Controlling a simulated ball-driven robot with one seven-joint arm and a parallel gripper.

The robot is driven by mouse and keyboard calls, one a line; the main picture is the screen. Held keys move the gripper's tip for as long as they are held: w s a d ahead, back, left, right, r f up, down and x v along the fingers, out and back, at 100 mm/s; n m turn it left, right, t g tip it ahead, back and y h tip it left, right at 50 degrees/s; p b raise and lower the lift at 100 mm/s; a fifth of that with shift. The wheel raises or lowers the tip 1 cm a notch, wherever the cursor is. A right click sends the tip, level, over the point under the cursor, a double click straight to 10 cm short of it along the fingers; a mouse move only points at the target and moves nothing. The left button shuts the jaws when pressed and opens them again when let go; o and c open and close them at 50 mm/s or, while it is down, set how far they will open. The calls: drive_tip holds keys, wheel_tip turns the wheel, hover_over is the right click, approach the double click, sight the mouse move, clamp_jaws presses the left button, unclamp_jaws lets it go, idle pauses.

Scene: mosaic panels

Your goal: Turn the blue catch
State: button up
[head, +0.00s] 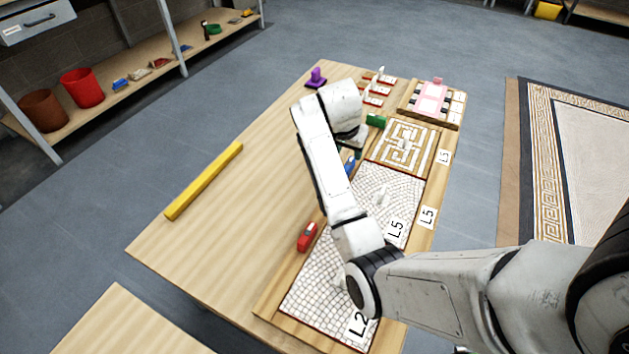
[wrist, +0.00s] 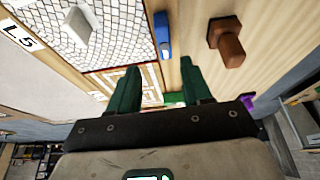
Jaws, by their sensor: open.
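The blue catch (head: 349,165) is a small blue piece at the left edge of the mosaic panels in the head view, partly hidden by my arm. In the wrist view the blue catch (wrist: 162,35) is an elongated block on the wooden strip beside the white mosaic panel (wrist: 110,20). My gripper (wrist: 159,66) is open, with its two dark green fingers apart and nothing seen held between them. The catch appears just beyond the fingertips, roughly in line with the gap, and apart from them. In the head view my arm mostly hides the gripper.
A brown knob (wrist: 228,42) stands right of the catch in the wrist view. A green catch (head: 376,120) and a red catch (head: 307,237) lie along the panels' edge. A purple piece (head: 316,78) and a yellow bar (head: 204,181) are on the table, whose left part is mostly clear.

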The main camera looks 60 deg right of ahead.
drive_tip(key=b+x, duration=0.1)
drive_tip(key=x, duration=0.2)
drive_tip(key=b+x, duration=0.1)
drive_tip(key=x, duration=0.3)
drive_tip(key=b+x, duration=0.1)
drive_tip(key=x, duration=0.2)
drive_tip(key=shift+w+d+f, duration=0.2)
drive_tip(key=shift+w+f, duration=0.15)
drive_tip(key=shift+w, duration=0.05)
drive_tip(key=shift+c, duration=0.5)
clamp_jaws()
